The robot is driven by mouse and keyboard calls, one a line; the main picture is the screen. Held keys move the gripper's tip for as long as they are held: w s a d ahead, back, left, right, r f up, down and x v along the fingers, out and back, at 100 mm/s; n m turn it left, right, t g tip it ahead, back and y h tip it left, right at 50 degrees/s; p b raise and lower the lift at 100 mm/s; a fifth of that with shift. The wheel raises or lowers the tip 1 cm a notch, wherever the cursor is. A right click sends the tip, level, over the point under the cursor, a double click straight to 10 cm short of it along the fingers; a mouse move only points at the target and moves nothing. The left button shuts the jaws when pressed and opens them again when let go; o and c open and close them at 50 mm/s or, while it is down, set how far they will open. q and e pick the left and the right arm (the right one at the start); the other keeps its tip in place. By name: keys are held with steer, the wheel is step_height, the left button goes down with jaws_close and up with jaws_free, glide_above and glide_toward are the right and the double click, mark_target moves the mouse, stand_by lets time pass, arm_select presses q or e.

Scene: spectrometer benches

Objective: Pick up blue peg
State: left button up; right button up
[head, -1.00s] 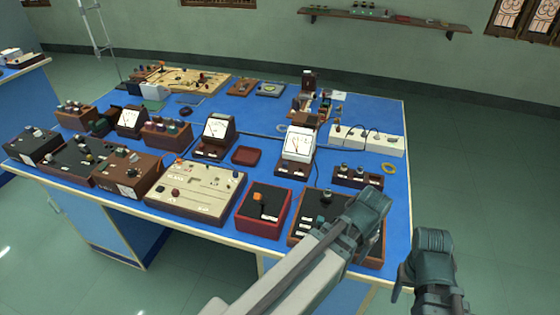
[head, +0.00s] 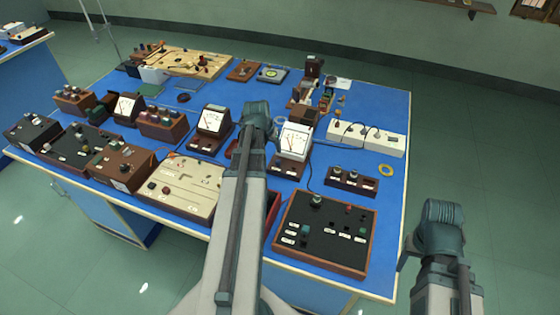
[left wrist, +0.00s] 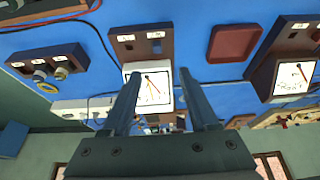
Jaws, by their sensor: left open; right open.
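I cannot clearly make out a blue peg in either view; small pieces are hard to tell against the blue table top (head: 375,105). My left gripper (left wrist: 160,74) is open and empty in the left wrist view, its two fingers apart above a white-faced meter (left wrist: 150,88). In the head view my left arm reaches over the bench, with its wrist beside the same meter (head: 294,140) and its fingers hidden. My right gripper (head: 404,255) is off the bench's right edge, only partly visible, with nothing seen in it.
A black panel box (head: 330,235) lies at the front right. A brown knob box (head: 352,181) and a white socket strip (head: 370,138) stand behind it. A dark red tray (left wrist: 233,43) lies near my left gripper. Several small coloured pieces (head: 325,103) cluster toward the back. The right edge strip is mostly clear.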

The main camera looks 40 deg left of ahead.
arm_select(q)
steer(key=b, duration=0.8)
glide_above(278, 162)
steer(key=s, duration=0.3)
steer(key=f, duration=0.7)
steer(key=shift+w+d+f, duration=0.1)
steer(key=shift+w+f, duration=0.15)
steer(key=shift+f, duration=0.05)
arm_select(e)
step_height(278, 162, down, 8)
steer(key=shift+r, duration=0.2)
arm_select(q)
steer(key=shift+w+f, duration=0.15)
steer(key=shift+f, duration=0.05)
arm_select(e)
steer(key=shift+f, duration=0.2)
arm_select(q)
steer(key=shift+f, duration=0.1)
arm_select(e)
steer(key=shift+f, duration=0.1)
arm_select(q)
steer(key=b+x, duration=0.4)
steer(key=x, duration=0.1)
steer(key=shift+w+d+b, duration=0.1)
steer(key=shift+d+b, duration=0.05)
steer(key=shift+b, duration=0.25)
arm_select(e)
step_height(278, 162, down, 5)
steer(key=shift+r, duration=0.25)
